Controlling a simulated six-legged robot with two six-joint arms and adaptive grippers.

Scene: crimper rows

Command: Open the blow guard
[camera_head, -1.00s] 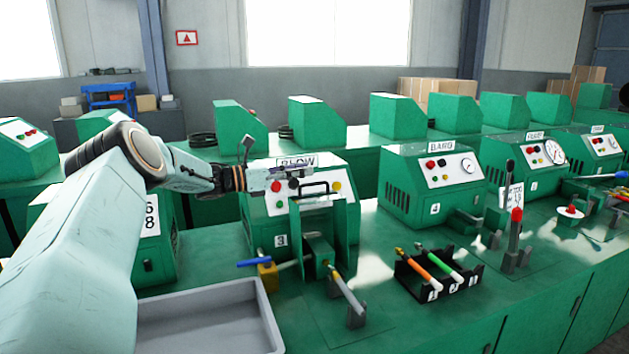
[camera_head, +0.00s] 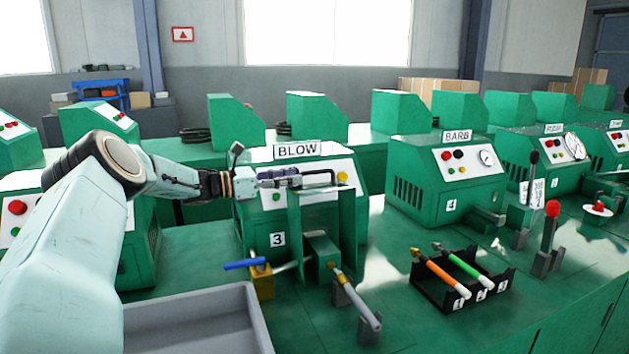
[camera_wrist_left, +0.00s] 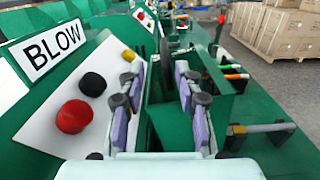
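The BLOW machine (camera_head: 347,205), number 3, carries a green guard (camera_head: 347,222) with a black bar handle (camera_head: 334,177) along its top. The guard stands upright in front of the control panel. My left gripper (camera_head: 297,180) is at handle height, at the handle's left end. In the left wrist view, its purple-padded fingers (camera_wrist_left: 161,70) are spread apart. The dark handle (camera_wrist_left: 164,50) shows between and beyond the fingertips; contact cannot be told. The BLOW sign (camera_wrist_left: 54,48) also shows there. My right gripper is out of view.
A blue-handled lever (camera_head: 243,264) and a grey-tipped rod (camera_head: 361,305) stick out in front of the BLOW machine. A grey tray (camera_head: 250,310) is at the lower left. A black rack (camera_head: 432,296) with orange and green tools and the BARB machine (camera_head: 425,205) are to the right.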

